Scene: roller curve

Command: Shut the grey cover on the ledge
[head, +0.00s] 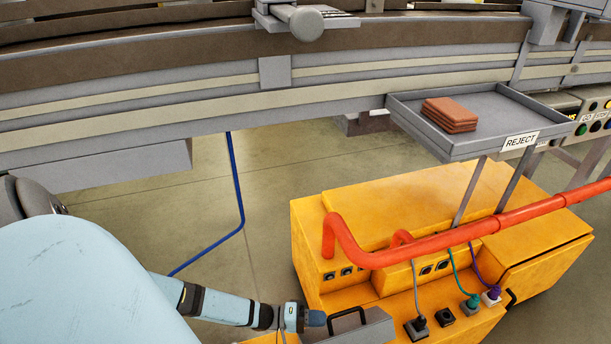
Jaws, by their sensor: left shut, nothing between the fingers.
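A grey panel with a black handle, which looks like the grey cover (372,331), is at the bottom edge of the head view, by the front of the yellow cabinet (440,205). The frame cuts off its lower part, so I cannot tell how far open it stands. My left gripper (316,318) is shut and empty, its blue tip just left of the handle. I cannot tell whether it touches the cover. My right gripper is not in view.
An orange-red pipe (470,231) crosses above the cabinet. Plugs with cables (470,300) stand on its lower ledge. A REJECT tray (480,147) with brown slabs (450,115) overhangs it. A conveyor (150,125) runs behind. Bare floor (190,200) lies left.

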